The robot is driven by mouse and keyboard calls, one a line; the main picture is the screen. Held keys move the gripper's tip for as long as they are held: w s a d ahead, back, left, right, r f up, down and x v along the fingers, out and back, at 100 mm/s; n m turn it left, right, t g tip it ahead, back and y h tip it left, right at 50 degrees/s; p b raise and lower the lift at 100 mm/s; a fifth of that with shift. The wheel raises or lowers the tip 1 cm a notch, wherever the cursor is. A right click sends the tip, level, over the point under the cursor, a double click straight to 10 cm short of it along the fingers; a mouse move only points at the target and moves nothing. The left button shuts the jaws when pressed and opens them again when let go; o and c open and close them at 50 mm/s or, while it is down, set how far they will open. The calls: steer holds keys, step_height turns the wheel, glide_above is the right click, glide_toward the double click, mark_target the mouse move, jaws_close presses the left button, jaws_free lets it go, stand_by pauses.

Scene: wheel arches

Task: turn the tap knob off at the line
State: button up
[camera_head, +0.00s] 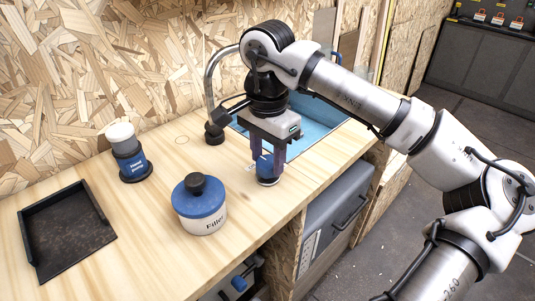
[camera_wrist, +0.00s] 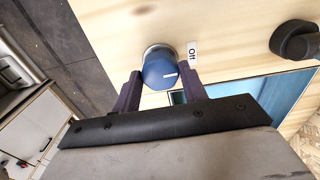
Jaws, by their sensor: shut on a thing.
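The tap knob (camera_head: 265,168) is blue on a pale base and stands on the wooden counter in front of the sink. In the wrist view the knob (camera_wrist: 158,70) shows a short white line on its face, pointing right. A white label reading "Off" (camera_wrist: 192,53) lies on the counter just right of the knob; the line points a little below it. My gripper (camera_head: 268,156) comes down from above with its purple fingers on either side of the knob, shut on it. In the wrist view my gripper (camera_wrist: 163,80) has one finger on each side.
A chrome tap (camera_head: 209,80) with a black base stands left of the blue sink (camera_head: 318,115). A white Filler pot (camera_head: 203,222) with blue lid, a hand-pump bottle (camera_head: 132,165) and a black tray (camera_head: 68,232) stand left on the counter. Bare counter surrounds the knob.

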mark_target(267, 161)
steer(key=o, duration=1)
steer(key=shift+c, duration=0.2)
steer(key=shift+r, duration=0.1)
step_height(267, 161, up, 14)
steer(key=shift+f, duration=0.2)
